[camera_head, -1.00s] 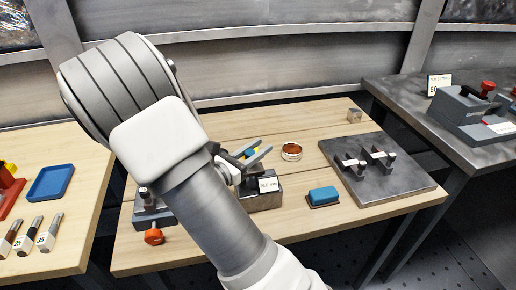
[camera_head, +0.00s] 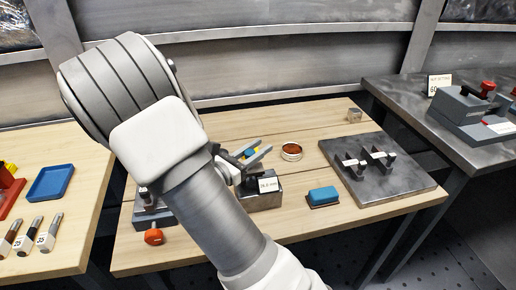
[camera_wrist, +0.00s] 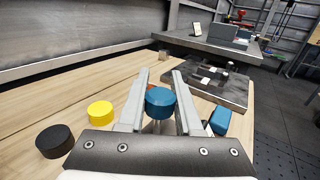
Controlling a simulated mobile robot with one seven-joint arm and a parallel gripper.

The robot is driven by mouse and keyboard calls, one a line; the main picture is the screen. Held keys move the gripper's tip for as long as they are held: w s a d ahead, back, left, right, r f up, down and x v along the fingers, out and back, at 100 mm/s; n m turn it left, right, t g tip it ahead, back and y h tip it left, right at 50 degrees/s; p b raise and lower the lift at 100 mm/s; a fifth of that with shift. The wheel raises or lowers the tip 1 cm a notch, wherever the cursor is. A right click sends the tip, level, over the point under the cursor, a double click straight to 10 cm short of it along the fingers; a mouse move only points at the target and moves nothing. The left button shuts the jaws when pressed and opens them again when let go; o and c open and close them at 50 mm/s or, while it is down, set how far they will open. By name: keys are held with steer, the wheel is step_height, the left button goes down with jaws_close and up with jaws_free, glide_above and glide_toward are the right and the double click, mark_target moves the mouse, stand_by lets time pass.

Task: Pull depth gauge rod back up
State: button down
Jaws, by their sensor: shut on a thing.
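My gripper (camera_wrist: 160,80) has its two grey fingers on either side of a round blue knob (camera_wrist: 160,103) in the wrist view and is shut on it. A thin stem partly shows below the knob; I take this as the depth gauge rod, and its lower end is hidden. A yellow knob (camera_wrist: 101,113) and a black knob (camera_wrist: 55,141) stand to the left, apart from the fingers. In the head view my gripper (camera_head: 259,157) is over a dark block with a white label (camera_head: 268,185) reading about 26.0 mm.
An orange-topped ring (camera_head: 291,152) and a blue pad (camera_head: 323,196) lie right of the block. A dark metal plate (camera_head: 405,190) with small clamps is further right. An orange knob (camera_head: 154,237) is at the table's front left. The wooden top behind the ring is mostly clear.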

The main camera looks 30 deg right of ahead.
steer(key=shift+r+p, duration=1.5)
steer(key=shift+r, duration=0.05)
steer(key=c, duration=0.6)
jaws_free()
steer(key=shift+a, duration=0.1)
steer(key=p+v, duration=0.1)
steer(key=v, duration=1.6)
steer(key=shift+a, duration=0.15)
